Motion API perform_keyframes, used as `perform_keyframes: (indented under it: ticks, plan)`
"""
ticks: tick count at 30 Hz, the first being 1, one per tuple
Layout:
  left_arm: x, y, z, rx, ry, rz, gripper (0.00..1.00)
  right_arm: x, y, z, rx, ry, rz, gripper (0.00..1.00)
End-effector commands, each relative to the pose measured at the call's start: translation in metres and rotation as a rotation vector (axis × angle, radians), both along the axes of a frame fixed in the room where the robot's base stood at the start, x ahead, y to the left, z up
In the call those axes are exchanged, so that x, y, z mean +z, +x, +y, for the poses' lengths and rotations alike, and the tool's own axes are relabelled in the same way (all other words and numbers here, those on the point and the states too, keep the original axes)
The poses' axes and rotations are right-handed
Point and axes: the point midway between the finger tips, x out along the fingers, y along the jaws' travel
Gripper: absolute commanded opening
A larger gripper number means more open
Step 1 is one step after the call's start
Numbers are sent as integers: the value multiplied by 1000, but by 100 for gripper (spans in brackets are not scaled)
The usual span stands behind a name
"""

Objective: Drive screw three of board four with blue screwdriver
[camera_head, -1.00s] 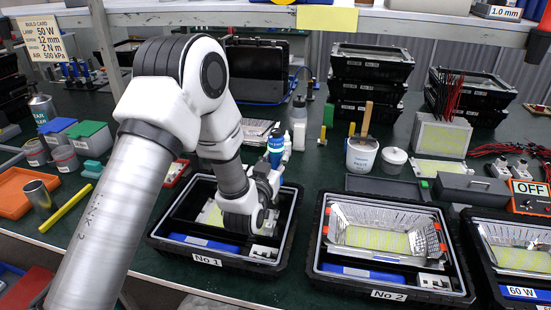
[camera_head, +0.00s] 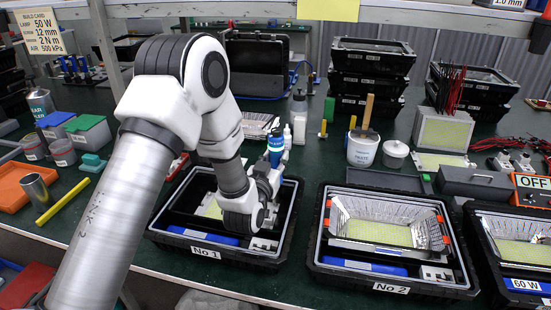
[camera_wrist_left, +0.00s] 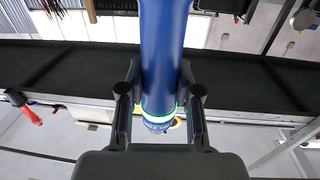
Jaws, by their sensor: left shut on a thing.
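The blue screwdriver (camera_head: 276,148) stands about upright in my left gripper (camera_head: 268,180), over the right part of the housing labelled No 1 (camera_head: 205,252). In the left wrist view the blue handle (camera_wrist_left: 163,50) runs between the two black fingers of my gripper (camera_wrist_left: 160,105), which are shut on it. A green-white ring shows near its end. A yellowish LED board (camera_head: 213,210) shows partly in housing No 1, behind my arm. The screwdriver's tip and any screw under it are hidden. No board marked four can be made out. My right gripper is not in view.
Housing No 2 (camera_head: 390,287), with a reflector and LED board, stands to the right. Another housing marked 60 W (camera_head: 524,284) is at the right edge. A white tub (camera_head: 363,150) and bottles (camera_head: 299,118) stand behind. A yellow bar (camera_head: 62,200) lies at left.

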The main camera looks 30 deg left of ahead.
Motion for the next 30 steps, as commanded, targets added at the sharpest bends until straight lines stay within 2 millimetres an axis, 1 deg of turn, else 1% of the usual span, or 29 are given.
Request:
perform_keyframes:
  ticks: [30]
  plan:
    - [-8, 0, 0, 0, 0, -2, 0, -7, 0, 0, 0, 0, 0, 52]
